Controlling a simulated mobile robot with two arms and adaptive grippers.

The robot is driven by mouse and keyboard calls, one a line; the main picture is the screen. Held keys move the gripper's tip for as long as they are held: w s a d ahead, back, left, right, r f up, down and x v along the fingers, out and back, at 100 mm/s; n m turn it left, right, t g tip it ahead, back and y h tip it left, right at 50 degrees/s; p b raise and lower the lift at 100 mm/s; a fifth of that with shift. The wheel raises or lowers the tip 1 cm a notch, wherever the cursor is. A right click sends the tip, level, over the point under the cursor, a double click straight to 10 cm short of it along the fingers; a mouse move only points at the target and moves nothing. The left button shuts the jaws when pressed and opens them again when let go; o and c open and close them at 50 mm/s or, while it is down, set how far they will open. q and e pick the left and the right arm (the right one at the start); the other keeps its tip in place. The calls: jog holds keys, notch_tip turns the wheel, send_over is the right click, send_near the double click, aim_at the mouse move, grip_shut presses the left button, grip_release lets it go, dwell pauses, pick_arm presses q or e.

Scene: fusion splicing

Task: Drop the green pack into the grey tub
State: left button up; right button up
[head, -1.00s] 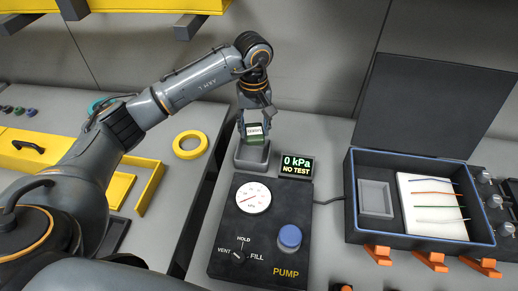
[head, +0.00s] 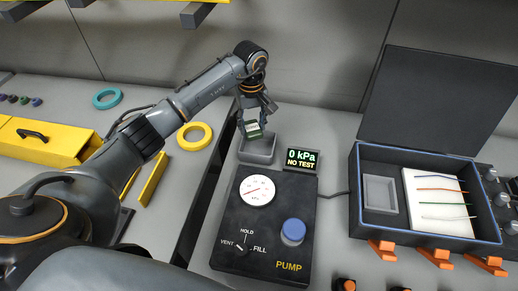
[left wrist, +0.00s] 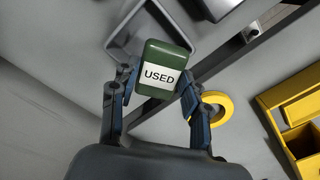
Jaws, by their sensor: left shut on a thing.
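The green pack (head: 253,130) has a white label and is held in my left gripper (head: 255,122). In the left wrist view the pack (left wrist: 166,56) shows the word USED on its label, with the fingers (left wrist: 155,92) against its two sides. The grey tub (head: 258,156) is an open box behind the pump unit. The pack is over the tub's back part in the head view. In the left wrist view the tub's rim (left wrist: 120,45) shows behind the pack, partly hidden by it. My right gripper is not in view.
A black pump unit (head: 262,230) and a 0 kPa display (head: 302,159) stand close to the tub. A yellow ring (head: 194,135) and a teal ring (head: 107,98) lie at the left. An open case (head: 352,195) with coloured fibres stands at the right.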

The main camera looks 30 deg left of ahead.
pick_arm(q)
jog(key=o, duration=1.1)
notch_tip(320, 180, up, 8)
jog(key=shift+f, duration=0.25)
jog(key=shift+f, duration=0.1)
